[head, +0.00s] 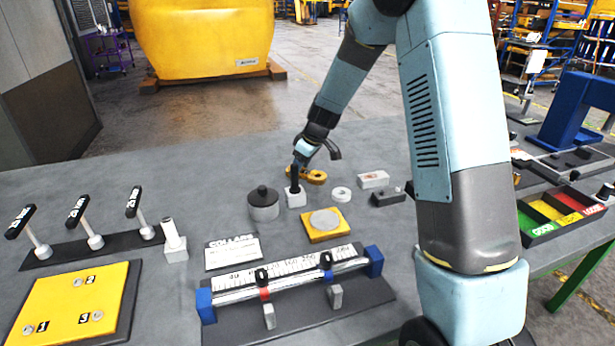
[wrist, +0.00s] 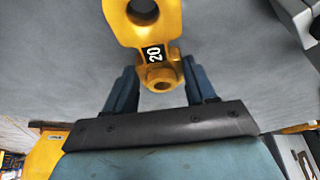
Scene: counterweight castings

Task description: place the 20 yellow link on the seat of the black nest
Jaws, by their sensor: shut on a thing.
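The yellow link (wrist: 145,28), marked 20 on a black label, has a large ring at one end and a small eye at the other. My gripper (wrist: 160,76) is shut on it, with the small eye between the two blue fingers. In the head view the link (head: 312,176) lies low over the far middle of the table; I cannot tell whether it touches the top. My gripper (head: 298,168) is small and partly hidden there. A dark block with a small knob (head: 388,197) sits to the right; I cannot tell whether it is the black nest.
Near the link stand a white block (head: 296,199), a lidded grey pot (head: 263,208), a white ring (head: 341,194) and a yellow plate with a grey disc (head: 325,223). A ruled slide fixture (head: 290,283) is in front. The table's left rear is clear.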

